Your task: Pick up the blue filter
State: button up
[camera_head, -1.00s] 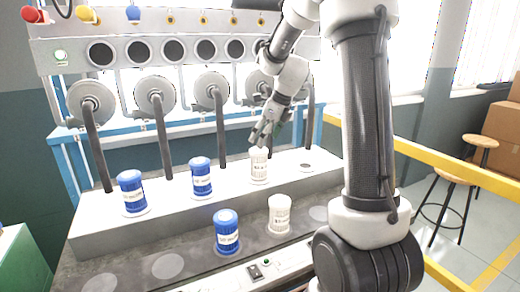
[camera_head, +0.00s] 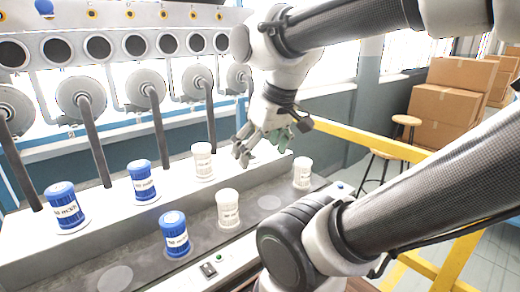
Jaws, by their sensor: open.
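Three blue filters, upright canisters with white labels, are in view. One blue filter (camera_head: 66,207) stands at the left of the raised ledge and a second (camera_head: 143,181) stands to its right. A third blue filter (camera_head: 175,233) stands on the lower bench surface in front. My gripper (camera_head: 242,153) is open, with nothing seen between its fingers. It is above the ledge, to the right of a white filter (camera_head: 203,161), and apart from all the blue ones.
White filters stand on the lower surface at the middle (camera_head: 228,208) and right (camera_head: 302,172). Empty round spots (camera_head: 270,202) lie on the lower surface. Grey blowers with dark pipes (camera_head: 82,97) line the back. A yellow rail (camera_head: 365,145), stool (camera_head: 395,145) and cardboard boxes (camera_head: 445,110) are at right.

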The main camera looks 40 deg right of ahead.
aim_at(62, 197)
jog(key=j, duration=0.65)
jog(key=i+j, duration=0.1)
jog(key=j, duration=0.55)
